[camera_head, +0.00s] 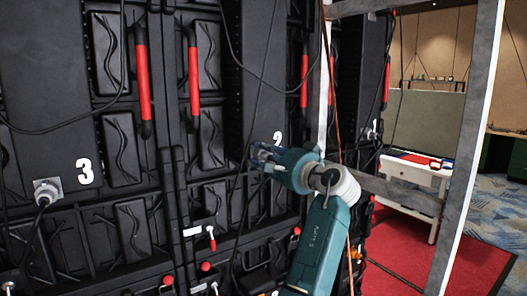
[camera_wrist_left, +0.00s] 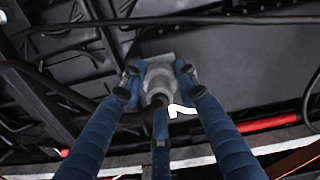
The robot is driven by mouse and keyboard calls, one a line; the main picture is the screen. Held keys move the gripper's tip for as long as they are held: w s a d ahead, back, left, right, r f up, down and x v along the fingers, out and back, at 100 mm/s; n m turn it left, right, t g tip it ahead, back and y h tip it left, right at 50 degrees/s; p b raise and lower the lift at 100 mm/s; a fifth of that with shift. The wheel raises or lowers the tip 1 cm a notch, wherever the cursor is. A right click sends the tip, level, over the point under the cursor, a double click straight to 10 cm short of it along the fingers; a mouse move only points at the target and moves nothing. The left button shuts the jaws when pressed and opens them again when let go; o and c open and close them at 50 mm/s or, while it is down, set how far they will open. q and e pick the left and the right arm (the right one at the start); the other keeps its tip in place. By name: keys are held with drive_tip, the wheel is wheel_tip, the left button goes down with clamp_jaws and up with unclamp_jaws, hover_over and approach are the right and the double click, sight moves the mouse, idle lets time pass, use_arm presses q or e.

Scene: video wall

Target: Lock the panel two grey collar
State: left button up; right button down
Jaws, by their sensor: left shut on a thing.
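My left gripper (camera_head: 262,157) is at the panel marked 2, in the middle of the head view. In the left wrist view its blue fingers (camera_wrist_left: 158,78) are shut around the grey collar (camera_wrist_left: 158,82) of a cable connector, one finger on each side and one below. The collar sits against the dark panel two (camera_wrist_left: 230,65), and a black cable runs from it. The white number 2 (camera_wrist_left: 182,110) shows beside it. In the head view my gripper hides the collar and part of the number. My right gripper is in neither view.
Panel three has its own grey connector (camera_head: 47,190) with a cable at left. Red handles (camera_head: 143,85) stand out from the wall. Black cables hang across the panels. A grey metal frame post (camera_head: 468,150) stands right of my arm. A white table (camera_head: 415,170) stands behind it.

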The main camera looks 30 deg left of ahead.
use_arm(q)
drive_tip(key=shift+r+m, duration=0.2)
drive_tip(key=shift+m, duration=0.1)
drive_tip(key=o, duration=0.9)
drive_tip(key=shift+o, duration=1.4)
drive_tip(key=shift+w+d+f, duration=0.1)
drive_tip(key=shift+w+f, duration=0.05)
drive_tip(key=v, duration=1.2)
